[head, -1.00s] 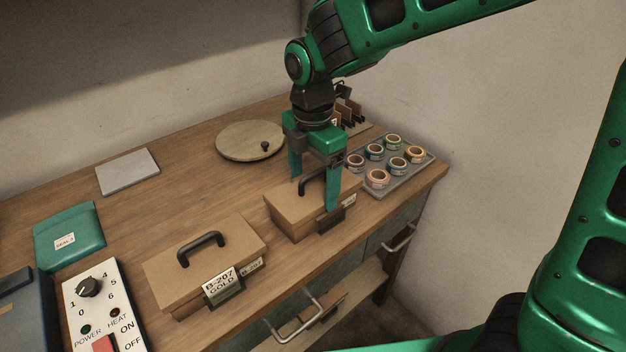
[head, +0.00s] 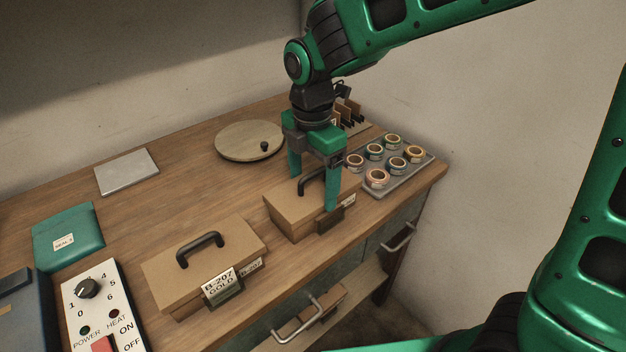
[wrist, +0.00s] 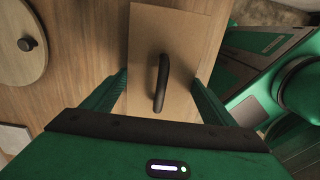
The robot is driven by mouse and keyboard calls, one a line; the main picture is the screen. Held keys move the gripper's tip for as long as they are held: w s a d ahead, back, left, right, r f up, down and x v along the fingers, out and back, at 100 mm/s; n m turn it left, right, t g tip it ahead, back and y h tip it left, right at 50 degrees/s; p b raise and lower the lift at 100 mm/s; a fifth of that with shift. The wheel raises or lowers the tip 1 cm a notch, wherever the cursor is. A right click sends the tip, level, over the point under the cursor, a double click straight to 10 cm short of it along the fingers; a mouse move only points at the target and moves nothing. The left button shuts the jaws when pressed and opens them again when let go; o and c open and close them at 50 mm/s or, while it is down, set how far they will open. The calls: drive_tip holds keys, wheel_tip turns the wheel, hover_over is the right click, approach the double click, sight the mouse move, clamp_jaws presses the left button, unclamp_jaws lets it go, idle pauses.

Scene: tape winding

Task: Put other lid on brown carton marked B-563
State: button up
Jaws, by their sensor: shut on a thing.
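Two brown cartons with black-handled lids are on the wooden bench. The left carton (head: 185,303) carries a tag reading B-207 GOLD, and its lid (head: 170,268) is on it. The right carton (head: 290,228) stands nearer the tape tray; its label is too small and partly covered to read, and I cannot see B-563. My gripper (head: 313,190) points down over the right carton, its fingers shut on the two sides of that carton's lid (head: 285,205). In the wrist view the lid (wrist: 183,50) lies between the fingers, its black handle (wrist: 161,83) in the middle. It appears seated on the carton.
A grey tray (head: 401,179) of tape rolls is right of the gripper. A round wooden board (head: 240,141) with a black knob, a grey plate (head: 127,172), a teal pouch (head: 70,228) and a control panel (head: 118,308) occupy the bench. Drawers are below the front edge.

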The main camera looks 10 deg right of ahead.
sight(313, 173)
drive_tip(key=o, duration=1.1)
drive_tip(key=shift+r, duration=5.35)
drive_tip(key=s+d+f+m, duration=0.1)
drive_tip(key=s+d+m, duration=0.2)
drive_tip(key=d+m, duration=0.7)
drive_tip(key=s+d+f+m, duration=0.2)
drive_tip(key=d+m, duration=0.4)
drive_tip(key=d, duration=0.8)
drive_tip(key=s+d+f+m, duration=0.2)
drive_tip(key=s+d+m, duration=0.4)
drive_tip(key=s+m, duration=0.1)
drive_tip(key=s+d+f+m, duration=0.3)
drive_tip(key=s+d+m, duration=0.2)
drive_tip(key=s+m, duration=0.3)
drive_tip(key=shift+s+d+f, duration=0.3)
drive_tip(key=shift+d+f, duration=0.05)
drive_tip(key=shift+d, duration=0.05)
